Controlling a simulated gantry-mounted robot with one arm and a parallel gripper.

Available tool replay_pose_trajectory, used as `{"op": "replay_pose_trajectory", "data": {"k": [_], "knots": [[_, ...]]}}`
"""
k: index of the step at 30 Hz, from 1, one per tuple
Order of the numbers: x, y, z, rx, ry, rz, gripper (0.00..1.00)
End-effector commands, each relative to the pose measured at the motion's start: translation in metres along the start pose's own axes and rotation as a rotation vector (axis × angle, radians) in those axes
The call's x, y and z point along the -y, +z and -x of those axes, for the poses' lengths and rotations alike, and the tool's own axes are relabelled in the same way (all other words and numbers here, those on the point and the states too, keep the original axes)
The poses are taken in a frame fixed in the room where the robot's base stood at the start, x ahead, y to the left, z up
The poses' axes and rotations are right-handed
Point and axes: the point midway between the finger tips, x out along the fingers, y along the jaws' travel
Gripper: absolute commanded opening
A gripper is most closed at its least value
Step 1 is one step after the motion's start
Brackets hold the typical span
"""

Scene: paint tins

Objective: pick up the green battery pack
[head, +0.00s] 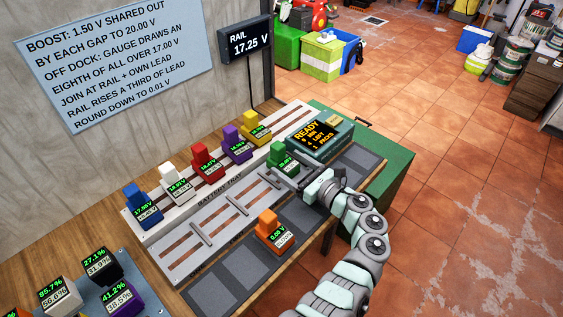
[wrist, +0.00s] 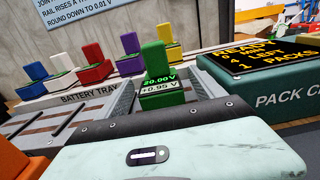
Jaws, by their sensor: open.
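The green battery pack (head: 279,155) stands upright at the right end of the slotted tray, beside the charger box. In the wrist view the green pack (wrist: 157,75) is straight ahead, and its labels read 20.00 V and +0.95 V. My gripper (head: 288,176) is open, just on the near side of the pack. In the head view its fingers hide part of the pack's base. I cannot tell whether they touch it.
Blue (head: 142,205), white (head: 174,181), red (head: 206,160), purple (head: 236,145) and yellow (head: 256,129) packs stand along the battery tray (head: 165,262). An orange pack (head: 273,232) stands on the front dark pads. The charger (head: 320,138) shows READY. The rail display (head: 249,45) reads 17.25 V.

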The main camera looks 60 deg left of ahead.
Motion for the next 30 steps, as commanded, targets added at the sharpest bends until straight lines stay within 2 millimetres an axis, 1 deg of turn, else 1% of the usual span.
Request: {"op": "replay_pose_trajectory", "data": {"k": [1,3,6,9,15,17,30], "knots": [[-0.001,0.004,-0.010,0.002,0.003,0.000,0.78],[-0.001,0.003,-0.021,0.001,0.004,0.000,0.78],[-0.001,0.001,-0.032,0.000,0.003,-0.002,0.78],[-0.001,0.000,-0.036,0.000,0.002,0.000,0.78],[-0.001,0.000,-0.036,0.000,0.002,0.001,0.78],[-0.001,0.000,-0.036,0.000,0.002,0.001,0.74],[-0.001,0.000,-0.036,0.001,0.002,0.001,0.38]]}}
